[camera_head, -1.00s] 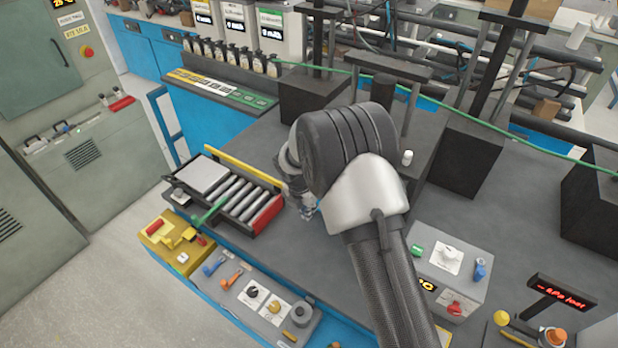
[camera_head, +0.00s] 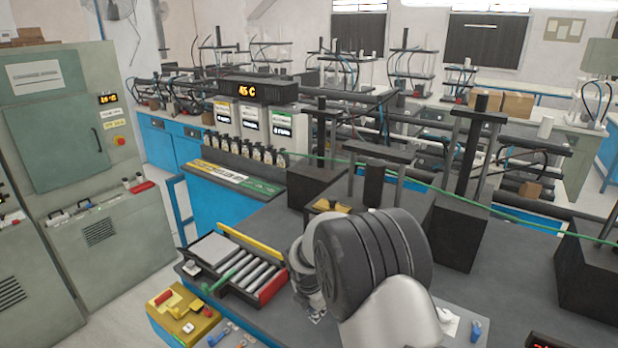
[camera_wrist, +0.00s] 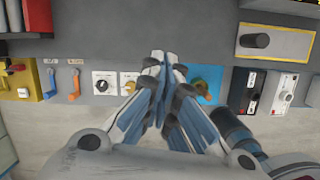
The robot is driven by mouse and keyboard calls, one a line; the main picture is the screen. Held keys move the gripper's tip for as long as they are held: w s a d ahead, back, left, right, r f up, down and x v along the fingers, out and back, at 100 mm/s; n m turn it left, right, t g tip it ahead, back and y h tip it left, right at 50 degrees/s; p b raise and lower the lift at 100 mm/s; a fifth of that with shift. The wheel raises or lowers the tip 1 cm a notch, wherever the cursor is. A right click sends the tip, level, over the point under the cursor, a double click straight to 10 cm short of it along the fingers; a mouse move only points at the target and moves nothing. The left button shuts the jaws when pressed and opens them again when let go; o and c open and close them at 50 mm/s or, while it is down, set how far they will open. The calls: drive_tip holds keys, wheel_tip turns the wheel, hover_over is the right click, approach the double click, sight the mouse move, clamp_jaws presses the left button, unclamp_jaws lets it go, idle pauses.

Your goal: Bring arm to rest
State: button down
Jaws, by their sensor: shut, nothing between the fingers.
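My gripper (camera_wrist: 163,75) shows in the wrist view with its fingers together and nothing between them. It hangs over the front edge of the grey bench, close to a row of knobs and switches. In the head view my arm covers the bench just right of the roller tray, and the gripper's fingertips are mostly hidden behind the arm's large dark joint.
The roller tray (camera_head: 210,249) with a red end block sits left of my arm. A yellow switch box (camera_head: 182,316) is at the front left. Black blocks with posts (camera_head: 460,232) stand on the right. A green cable (camera_head: 410,182) crosses behind. A green-grey cabinet (camera_head: 62,147) stands left.

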drive_tip(key=s+d+r+m+b, duration=0.3)
drive_tip(key=s+d+r+m, duration=0.1)
drive_tip(key=s+r+m, duration=0.25)
drive_tip(key=s+d+r+m+b, duration=0.2)
drive_tip(key=s+d+r+m, duration=0.25)
drive_tip(key=r, duration=0.35)
drive_tip(key=s+d+m+t+b, duration=0.1)
drive_tip(key=s+m+b, duration=0.2)
drive_tip(key=s+m, duration=0.5)
drive_tip(key=s+d+f+m+t+y+b, duration=0.1)
drive_tip(key=s+d+m+b, duration=0.1)
drive_tip(key=s+m, duration=0.6)
drive_tip(key=s+b, duration=0.1)
drive_tip(key=s, duration=0.6)
drive_tip(key=shift+s+d+y, duration=0.2)
drive_tip(key=shift+s+y, duration=0.05)
drive_tip(key=shift+y, duration=0.05)
